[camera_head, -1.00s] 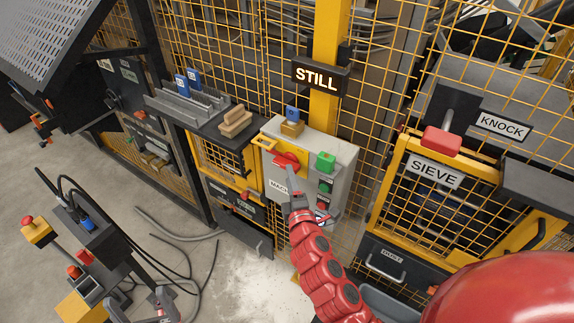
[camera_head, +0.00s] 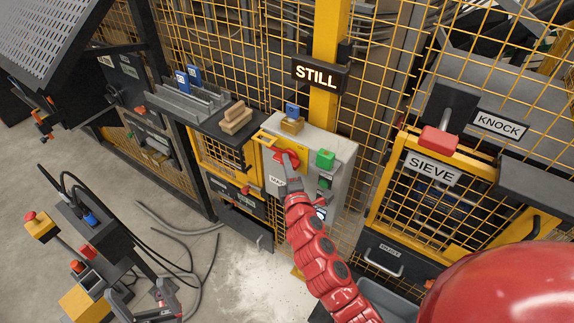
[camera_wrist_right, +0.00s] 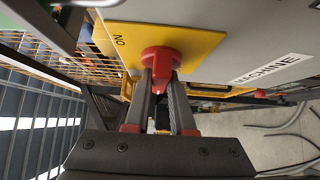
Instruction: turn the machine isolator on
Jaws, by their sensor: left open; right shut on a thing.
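The machine isolator is a red rotary knob (camera_wrist_right: 160,60) on a yellow plate (camera_wrist_right: 190,48) on the front of a grey box (camera_head: 332,158). The plate reads ON beside the knob, and a MACHINE label (camera_wrist_right: 272,68) is on the box. My right gripper (camera_wrist_right: 161,82) is shut on the knob, one finger on each side of its grip. In the head view the gripper (camera_head: 290,166) partly hides the knob (camera_head: 285,156). My left gripper (camera_head: 145,288) is open and empty at the lower left, away from the box.
A green button (camera_head: 325,159) is on the box, right of the knob. A lit STILL sign (camera_head: 319,75) hangs above on the yellow post. A wooden block (camera_head: 236,119) lies on the ledge to the left. The SIEVE gate (camera_head: 432,168) stands to the right.

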